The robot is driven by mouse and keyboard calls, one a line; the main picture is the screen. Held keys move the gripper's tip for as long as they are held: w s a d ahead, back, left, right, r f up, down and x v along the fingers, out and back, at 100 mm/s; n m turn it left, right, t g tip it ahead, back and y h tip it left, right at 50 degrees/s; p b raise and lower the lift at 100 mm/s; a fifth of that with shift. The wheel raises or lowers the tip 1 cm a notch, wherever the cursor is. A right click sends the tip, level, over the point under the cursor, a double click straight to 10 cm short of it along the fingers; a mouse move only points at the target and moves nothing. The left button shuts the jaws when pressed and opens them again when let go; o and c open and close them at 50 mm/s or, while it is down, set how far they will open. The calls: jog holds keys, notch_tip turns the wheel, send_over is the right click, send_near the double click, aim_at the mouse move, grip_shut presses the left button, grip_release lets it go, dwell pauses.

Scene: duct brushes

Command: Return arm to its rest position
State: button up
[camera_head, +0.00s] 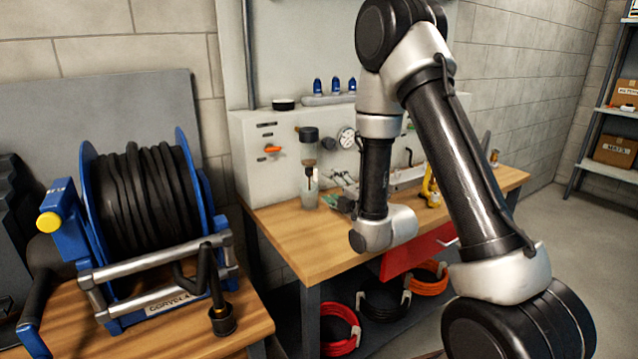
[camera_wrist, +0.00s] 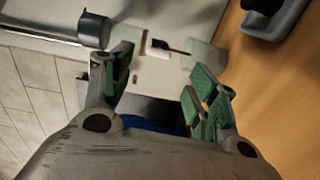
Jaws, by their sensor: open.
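My arm fills the centre and right of the head view, bent over the wooden workbench (camera_head: 285,232) with its wrist low above the bench top. My gripper (camera_wrist: 163,72) shows in the wrist view with its two green-padded fingers spread apart. I see nothing held between the fingers. In the head view the gripper is mostly hidden by the wrist; a small green part beside the clear cup may belong to it.
A blue hose reel (camera_head: 150,210) stands on a wooden table at left. A white panel unit (camera_head: 268,150) with a gauge (camera_head: 346,137) backs the bench. A clear cup (camera_head: 309,195) stands near its left end. Coiled hoses (camera_head: 340,328) lie below. Shelving (camera_head: 610,110) is at right.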

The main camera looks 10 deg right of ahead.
jog(key=s+d+r+m+g+h, duration=0.5)
jog(key=s+d+r+m+g, duration=0.2)
jog(key=s+d+r+m, duration=0.4)
jog(key=s+d+r+m+g, duration=0.1)
jog(key=s+m+g, duration=0.4)
jog(key=s, duration=1.9)
jog(key=r+m, duration=0.1)
jog(key=m, duration=0.4)
jog(key=shift+s+r+g+h, duration=0.15)
jog(key=shift+s+g+h, duration=0.15)
jog(key=shift+s+g, duration=0.1)
jog(key=shift+w+d, duration=0.1)
jog(key=shift+c, duration=0.4)
